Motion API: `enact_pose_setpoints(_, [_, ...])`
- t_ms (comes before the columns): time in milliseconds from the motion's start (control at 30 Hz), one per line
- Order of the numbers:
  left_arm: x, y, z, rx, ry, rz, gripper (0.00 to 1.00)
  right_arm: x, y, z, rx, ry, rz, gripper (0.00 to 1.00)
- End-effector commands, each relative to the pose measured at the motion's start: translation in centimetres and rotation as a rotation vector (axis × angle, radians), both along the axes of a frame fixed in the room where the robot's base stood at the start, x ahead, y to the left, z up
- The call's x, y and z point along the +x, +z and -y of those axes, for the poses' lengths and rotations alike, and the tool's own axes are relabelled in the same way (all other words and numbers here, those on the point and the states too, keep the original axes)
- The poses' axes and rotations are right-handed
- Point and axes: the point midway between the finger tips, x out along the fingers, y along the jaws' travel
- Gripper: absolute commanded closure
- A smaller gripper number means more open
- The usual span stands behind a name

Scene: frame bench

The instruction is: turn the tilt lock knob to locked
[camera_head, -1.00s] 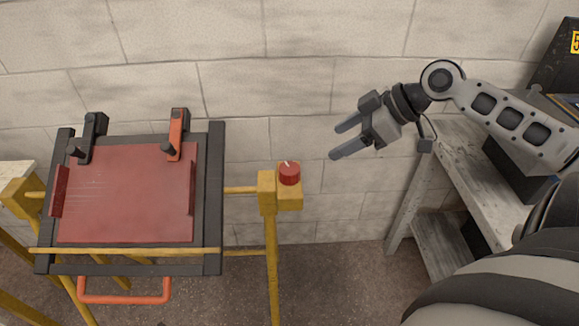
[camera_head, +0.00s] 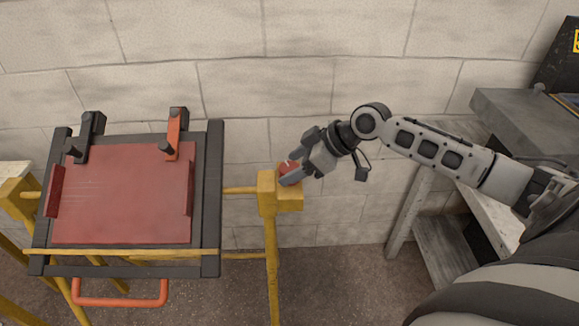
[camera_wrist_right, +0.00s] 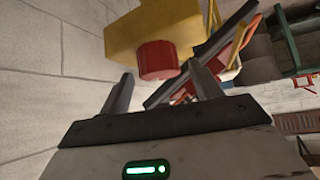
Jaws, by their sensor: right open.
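The red tilt lock knob (camera_head: 285,168) sits on a yellow block (camera_head: 286,200) at the right post of the frame. The gripper partly hides it in the head view. In the right wrist view the knob (camera_wrist_right: 157,60) shows ahead, between and beyond the two fingertips. My right gripper (camera_head: 290,172) is open with its fingers at the knob; I cannot tell whether they touch it. Its fingers also show in the right wrist view (camera_wrist_right: 160,83). The tilting frame (camera_head: 213,200) holds a red panel (camera_head: 125,195). My left gripper is out of view.
A black clamp (camera_head: 90,130) and an orange clamp (camera_head: 175,130) stand at the panel's top edge. An orange handle (camera_head: 120,301) hangs below. A grey workbench (camera_head: 440,240) stands at the right. A block wall (camera_head: 300,90) is close behind.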

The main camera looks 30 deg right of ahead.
Motion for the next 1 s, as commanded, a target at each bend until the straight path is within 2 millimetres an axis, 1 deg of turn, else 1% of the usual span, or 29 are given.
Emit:
enact_pose_setpoints(100, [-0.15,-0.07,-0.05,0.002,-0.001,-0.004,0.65,0.67,-0.81,-0.57,0.001,-0.001,0.000,0.36])
enact_pose_setpoints(200, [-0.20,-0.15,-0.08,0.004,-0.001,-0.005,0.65,0.89,-1.20,-0.79,0.000,0.001,-0.001,0.36])
enact_pose_setpoints(467, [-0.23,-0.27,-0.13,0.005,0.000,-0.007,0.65,0.94,-1.34,-0.85,-0.002,0.001,-0.001,0.36])
enact_pose_setpoints(500, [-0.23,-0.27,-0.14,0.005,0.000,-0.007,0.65,0.94,-1.34,-0.85,-0.002,0.001,-0.001,0.39])
enact_pose_setpoints(567, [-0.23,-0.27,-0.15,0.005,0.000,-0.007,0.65,0.93,-1.33,-0.85,-0.002,0.001,-0.001,0.55])
enact_pose_setpoints(600, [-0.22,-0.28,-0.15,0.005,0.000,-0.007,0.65,0.93,-1.33,-0.85,-0.002,0.001,-0.001,0.67])
enact_pose_setpoints(633, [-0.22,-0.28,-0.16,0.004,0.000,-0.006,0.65,0.92,-1.33,-0.84,-0.001,0.000,-0.002,0.75])
enact_pose_setpoints(667, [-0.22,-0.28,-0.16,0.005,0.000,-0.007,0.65,0.92,-1.33,-0.84,-0.001,0.000,-0.002,0.81])
enact_pose_setpoints(867, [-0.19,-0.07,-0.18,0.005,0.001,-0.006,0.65,0.91,-1.26,-0.83,-0.001,-0.005,-0.003,0.81])
enact_pose_setpoints(1000, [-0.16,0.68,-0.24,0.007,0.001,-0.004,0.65,0.89,-1.11,-0.84,-0.002,-0.033,-0.005,0.81])
